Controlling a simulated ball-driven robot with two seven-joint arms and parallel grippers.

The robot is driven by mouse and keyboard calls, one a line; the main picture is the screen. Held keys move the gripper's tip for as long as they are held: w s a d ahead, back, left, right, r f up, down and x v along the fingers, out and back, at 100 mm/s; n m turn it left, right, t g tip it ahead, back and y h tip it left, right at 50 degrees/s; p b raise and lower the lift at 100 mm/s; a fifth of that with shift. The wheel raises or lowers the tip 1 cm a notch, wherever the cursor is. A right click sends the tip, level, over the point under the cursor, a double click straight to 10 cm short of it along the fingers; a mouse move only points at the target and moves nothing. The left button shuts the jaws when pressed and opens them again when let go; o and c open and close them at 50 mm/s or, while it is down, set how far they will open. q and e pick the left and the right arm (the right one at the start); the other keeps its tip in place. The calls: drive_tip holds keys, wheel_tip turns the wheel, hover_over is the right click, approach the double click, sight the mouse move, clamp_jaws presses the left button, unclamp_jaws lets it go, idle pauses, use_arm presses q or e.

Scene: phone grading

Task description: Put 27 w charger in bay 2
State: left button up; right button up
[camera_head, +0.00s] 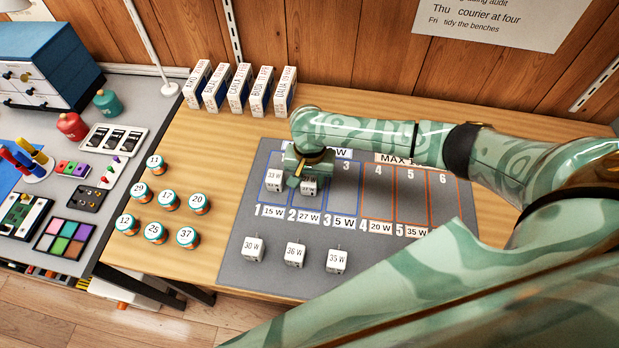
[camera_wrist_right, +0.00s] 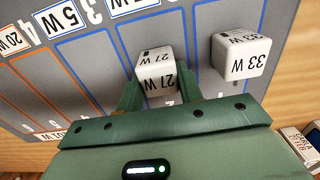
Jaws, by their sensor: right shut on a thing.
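The 27 W charger (camera_head: 309,187) is a small white block with its rating on the front. My right gripper (camera_head: 308,177) is shut on it, with a finger on each side. In the right wrist view the charger (camera_wrist_right: 155,74) sits between the two green fingers, over the blue-outlined bay 2 (camera_wrist_right: 143,33). It looks upright; whether its base touches the mat is hard to tell. A flat 27 W label (camera_head: 308,218) lies at the near end of bay 2. My left gripper is out of view.
The 33 W charger (camera_head: 274,181) stands close by in bay 1. Chargers marked 30 W (camera_head: 253,248), 36 W (camera_head: 295,256) and 35 W (camera_head: 337,262) stand at the front of the grey mat (camera_head: 228,268). Several upright boxes (camera_head: 240,88) line the back; several jars (camera_head: 155,233) stand left.

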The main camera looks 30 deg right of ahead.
sight(310, 178)
drive_tip(key=o, duration=1)
drive_tip(key=shift+f, duration=0.15)
wheel_tip(310, 178, up, 12)
drive_tip(key=p, duration=0.6)
drive_tip(key=shift+r, duration=0.2)
